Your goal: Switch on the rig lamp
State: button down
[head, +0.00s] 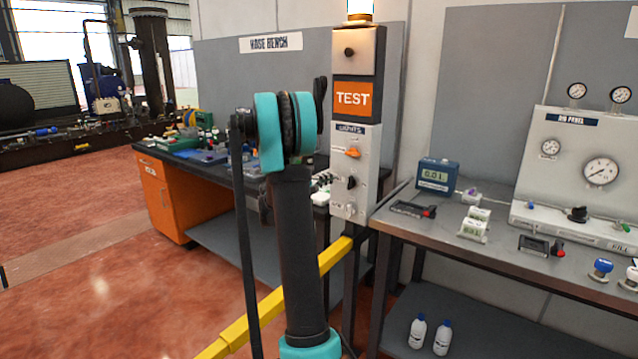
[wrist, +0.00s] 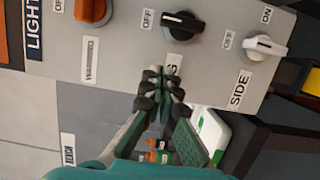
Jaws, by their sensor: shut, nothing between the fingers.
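The lights panel (head: 345,170) stands upright under an orange TEST sign. It carries an orange knob (head: 352,152), a black knob (head: 350,182) and a white knob (head: 349,210) in a column. In the wrist view the panel appears turned sideways: orange knob (wrist: 92,10), black knob (wrist: 183,25) with an OFF mark beside it, white knob (wrist: 265,47) with a SIDE label. My gripper (wrist: 163,82) is shut and empty, its tips in front of the black knob's label, partly hiding it. The tips appear apart from the knob. In the head view my arm hides the gripper.
A glowing lamp (head: 360,8) tops the column. The hose bench (head: 190,160) lies to the left, and a grey bench (head: 480,258) with gauges and small devices to the right. Open red floor lies left.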

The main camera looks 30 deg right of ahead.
aim_at(350, 183)
jog(key=s+d, duration=0.2)
jog(key=s, duration=0.1)
jog(key=shift+s, duration=0.3)
